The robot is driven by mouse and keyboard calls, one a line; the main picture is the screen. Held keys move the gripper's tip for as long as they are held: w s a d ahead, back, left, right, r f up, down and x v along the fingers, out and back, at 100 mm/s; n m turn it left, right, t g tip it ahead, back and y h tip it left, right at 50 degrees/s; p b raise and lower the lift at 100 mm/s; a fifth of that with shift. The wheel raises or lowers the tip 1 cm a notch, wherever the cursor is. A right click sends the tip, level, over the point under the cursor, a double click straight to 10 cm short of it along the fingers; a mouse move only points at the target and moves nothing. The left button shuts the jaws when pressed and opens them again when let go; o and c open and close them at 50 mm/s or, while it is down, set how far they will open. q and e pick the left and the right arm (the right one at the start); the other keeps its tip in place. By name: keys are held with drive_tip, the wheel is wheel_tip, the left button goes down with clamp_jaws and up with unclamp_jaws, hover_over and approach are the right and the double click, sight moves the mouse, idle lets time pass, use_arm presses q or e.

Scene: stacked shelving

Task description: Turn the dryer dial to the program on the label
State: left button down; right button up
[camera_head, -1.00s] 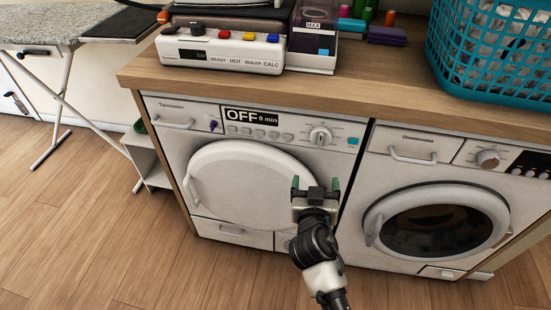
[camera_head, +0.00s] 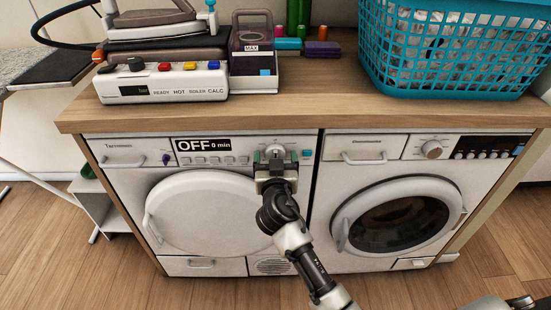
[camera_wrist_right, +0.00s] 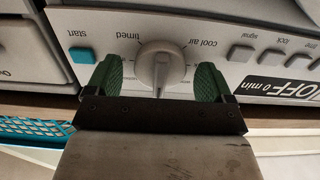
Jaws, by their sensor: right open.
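The dryer (camera_head: 215,210) is the left white machine under the counter, with a closed round white door. Its black display (camera_head: 203,145) reads "OFF 0 min". The pale dial (camera_wrist_right: 163,60) shows upside down in the right wrist view, its narrow end pointing down in the picture. Printed words "timed" and "cool air" flank it. My right gripper (camera_head: 275,161) is open at the dial. In the wrist view its green fingers (camera_wrist_right: 160,75) stand on either side of the dial, with visible gaps. No program label is readable.
A washer (camera_head: 395,215) stands right of the dryer. A teal start button (camera_wrist_right: 82,56) lies beside the dial. On the wooden counter (camera_head: 310,100) are a steam station (camera_head: 160,85), small coloured items and a teal basket (camera_head: 450,50). An ironing board stands at left.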

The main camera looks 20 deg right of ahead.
drive_tip(key=c, duration=0.9)
